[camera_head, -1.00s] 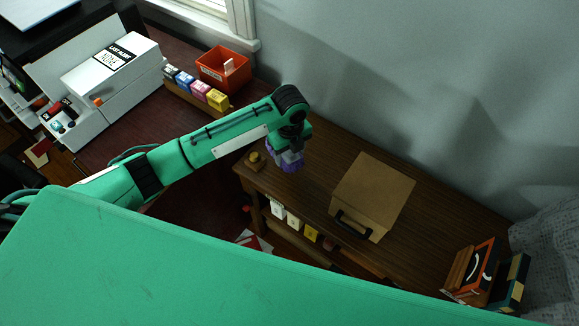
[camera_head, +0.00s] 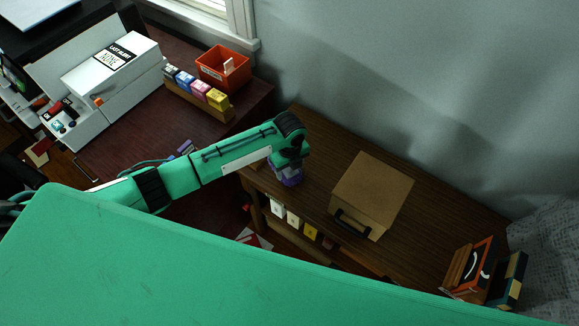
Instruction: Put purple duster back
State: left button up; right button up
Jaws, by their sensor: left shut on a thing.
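My left arm reaches in from the left and bends down over the brown wooden cabinet. My left gripper (camera_head: 289,168) points down at the cabinet's left end, largely hidden under its wrist. A purple mass, which looks like the purple duster (camera_head: 288,177), shows at the gripper, and the gripper is shut on it. I cannot tell whether the duster touches the cabinet top. My right gripper is not in view.
A cardboard-coloured box (camera_head: 372,195) stands on the cabinet (camera_head: 325,150) right of the gripper. Boxes (camera_head: 480,270) stand at its right end. A red desk (camera_head: 125,160) holds a white machine (camera_head: 110,75), small cartons (camera_head: 200,88) and an orange bin (camera_head: 223,68). Small purple items (camera_head: 183,149) lie there.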

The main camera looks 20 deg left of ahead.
pick_arm(q)
jog(key=o, duration=1.1)
jog(key=shift+c, duration=0.2)
notch_tip(320, 180, up, 12)
jog(key=shift+r+b, duration=0.15)
jog(key=shift+b, duration=0.2)
